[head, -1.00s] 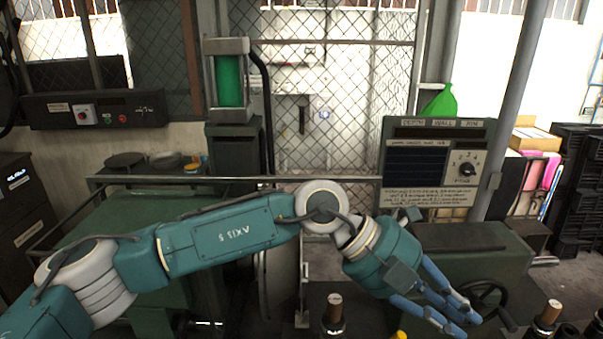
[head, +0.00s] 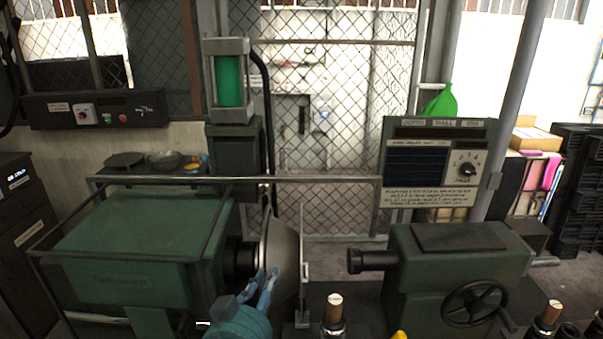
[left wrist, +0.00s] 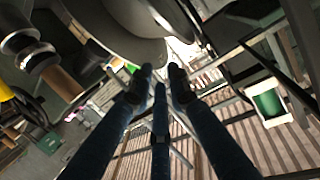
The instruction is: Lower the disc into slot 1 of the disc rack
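A grey, dish-shaped metal disc (head: 287,248) stands upright on the machine, against the dark spindle. My left gripper (head: 260,284) is low in the head view, its blue fingers pointing up at the disc's lower left edge. In the left wrist view a large pale round form, probably the disc (left wrist: 122,43), lies just beyond the fingertips (left wrist: 161,72). A gap shows between the fingertips with nothing gripped in it, so the gripper looks open. Whether a finger touches the disc cannot be told. I cannot make out a disc rack or slot 1. My right gripper is not in view.
The green headstock (head: 135,255) is left of the disc. A thin upright plate (head: 304,262) stands close on its right. The tailstock (head: 450,265) with its handwheel is further right. Dark bottle-like tools (head: 334,318) stand along the front edge. A rail crosses behind.

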